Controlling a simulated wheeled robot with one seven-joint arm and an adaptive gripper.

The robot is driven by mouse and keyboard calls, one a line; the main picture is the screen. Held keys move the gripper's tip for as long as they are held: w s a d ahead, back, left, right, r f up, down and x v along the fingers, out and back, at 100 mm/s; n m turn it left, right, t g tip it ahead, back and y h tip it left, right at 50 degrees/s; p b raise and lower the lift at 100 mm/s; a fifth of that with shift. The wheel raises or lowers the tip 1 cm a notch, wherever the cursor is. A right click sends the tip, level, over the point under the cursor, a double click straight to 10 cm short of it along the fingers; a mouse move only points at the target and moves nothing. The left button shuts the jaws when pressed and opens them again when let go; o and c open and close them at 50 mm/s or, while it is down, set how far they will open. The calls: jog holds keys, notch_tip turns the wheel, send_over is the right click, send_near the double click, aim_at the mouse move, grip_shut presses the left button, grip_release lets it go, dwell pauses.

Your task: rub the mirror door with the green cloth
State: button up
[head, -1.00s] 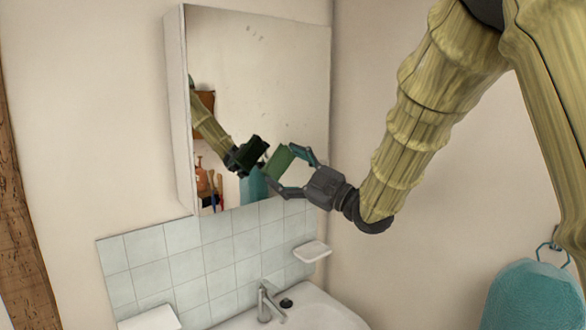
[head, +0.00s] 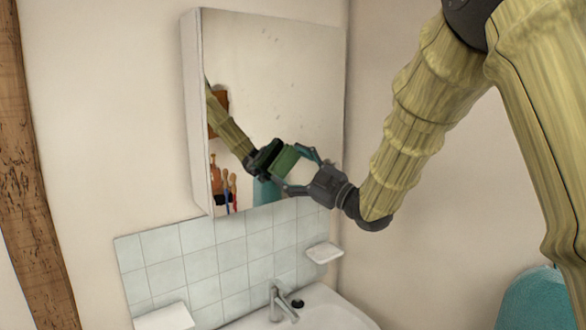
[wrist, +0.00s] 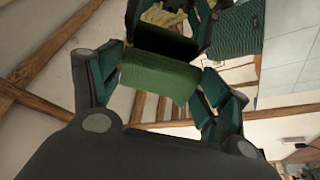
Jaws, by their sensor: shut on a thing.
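The mirror door (head: 285,75) is the front of a white wall cabinet above the sink. Small dark specks show on its upper part and middle. My gripper (head: 294,170) is at the door's lower right part, shut on the green cloth (head: 288,158). In the wrist view the cloth (wrist: 158,78) is a folded green block between the two fingers of my gripper (wrist: 160,88). The cloth faces the glass, and its dark reflection lies right beside it. I cannot tell whether it touches the glass.
Below the cabinet are pale tiles (head: 200,260), a white soap dish (head: 323,252) and a sink with a tap (head: 280,300). The side wall (head: 440,250) stands close on the right. A teal towel (head: 540,305) hangs at the lower right. A wooden post (head: 30,170) is at the left.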

jog(key=shift+w+a, duration=0.6)
jog(key=shift+w, duration=0.2)
dwell(0.7)
jog(key=shift+d, duration=0.1)
jog(key=shift+w+d+b, duration=0.3)
jog(key=shift+w+d, duration=0.25)
jog(key=shift+d, duration=0.25)
jog(key=shift+w+d+b, duration=0.3)
jog(key=shift+w+d, duration=0.2)
jog(key=shift+d, duration=0.25)
jog(key=w+d+b, duration=0.1)
jog(key=w+d, duration=0.3)
jog(key=d, duration=0.2)
jog(key=shift+w+b, duration=0.3)
jog(key=shift+s+a, duration=0.1)
jog(key=shift+a, duration=0.05)
jog(key=shift+s+a+b, duration=0.45)
jog(key=shift+s+a, duration=0.1)
jog(key=shift+a, duration=0.2)
jog(key=shift+s+a+b, duration=0.4)
jog(key=shift+s+a, duration=0.15)
jog(key=shift+a, duration=0.15)
